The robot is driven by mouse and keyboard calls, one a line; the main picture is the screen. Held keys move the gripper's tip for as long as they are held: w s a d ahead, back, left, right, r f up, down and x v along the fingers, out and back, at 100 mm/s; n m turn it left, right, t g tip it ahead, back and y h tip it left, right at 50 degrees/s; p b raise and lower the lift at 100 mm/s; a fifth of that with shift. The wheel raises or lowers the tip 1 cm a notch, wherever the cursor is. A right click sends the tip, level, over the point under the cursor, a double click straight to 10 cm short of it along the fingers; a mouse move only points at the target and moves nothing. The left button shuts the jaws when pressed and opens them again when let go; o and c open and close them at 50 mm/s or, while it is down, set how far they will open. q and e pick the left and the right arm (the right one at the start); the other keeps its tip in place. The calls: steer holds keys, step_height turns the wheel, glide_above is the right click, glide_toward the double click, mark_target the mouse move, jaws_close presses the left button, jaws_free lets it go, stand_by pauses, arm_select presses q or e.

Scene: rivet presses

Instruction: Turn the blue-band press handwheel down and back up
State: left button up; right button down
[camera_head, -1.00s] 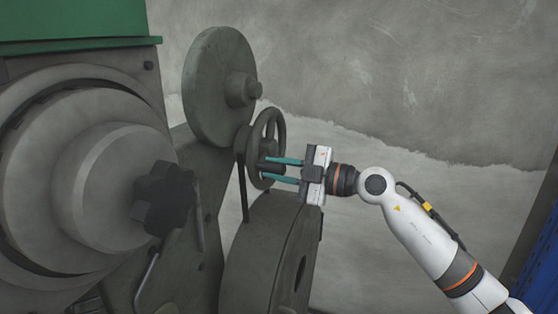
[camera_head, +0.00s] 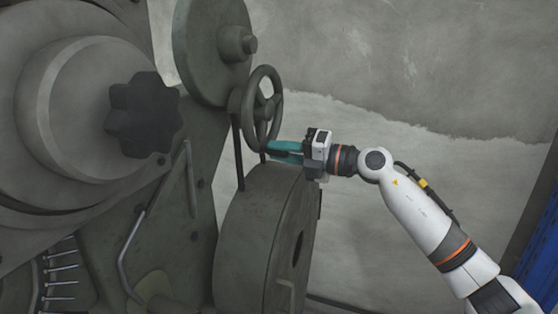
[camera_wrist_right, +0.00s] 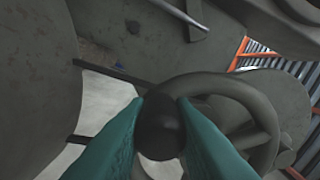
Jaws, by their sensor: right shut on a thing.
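The handwheel (camera_head: 262,108) is a dark grey spoked ring on the side of the press, in the middle of the head view. My right gripper (camera_head: 270,150) has teal fingers and is at the lower edge of the wheel. In the right wrist view, its fingers (camera_wrist_right: 158,125) are shut on the wheel's dark rounded handle knob (camera_wrist_right: 159,128), with the handwheel rim (camera_wrist_right: 225,85) curving behind to the right. No blue band is visible on this press. My left gripper is not in view.
A large grey disc (camera_head: 213,45) is above the handwheel, and a thick drum-like wheel (camera_head: 255,235) is just below my gripper. A black star knob (camera_head: 143,115) and bent rods are to the left. Open space lies to the right before the concrete wall (camera_head: 430,75).

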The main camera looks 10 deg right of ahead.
mark_target(279, 130)
steer(key=w+f+n+b, duration=0.1)
steer(key=n, duration=0.1)
steer(key=w+d+f+n+b, duration=0.1)
steer(key=b, duration=0.1)
steer(key=shift+w+d+n, duration=0.1)
steer(key=shift+d+n, duration=0.1)
steer(key=shift+n, duration=0.2)
steer(key=w+n+b, duration=0.1)
steer(key=w+d+n+b, duration=0.1)
steer(key=n, duration=0.1)
steer(key=shift+w+d+n+b, duration=0.15)
steer(key=shift+d+n+b, duration=0.15)
steer(key=shift+w+d+r+n+b, duration=0.2)
steer(key=shift+w+d+n+b, duration=0.3)
steer(key=shift+n, duration=0.4)
steer(key=shift+w+d+r+n, duration=0.3)
steer(key=shift+w+n, duration=0.3)
steer(key=shift+n, duration=0.3)
steer(key=shift+w+d+r+n+p, duration=0.1)
steer(key=shift+w+d+r+n, duration=0.2)
steer(key=shift+n, duration=0.4)
steer(key=shift+w+d+r+n+p, duration=0.1)
steer(key=shift+w+d+r+n, duration=0.1)
steer(key=shift+w+r+n, duration=0.35)
steer(key=shift+w+d+r+n+p, duration=0.1)
steer(key=shift+w+d+n, duration=0.15)
steer(key=shift+n, duration=0.6)
steer(key=c, duration=1.3)
jaws_free()
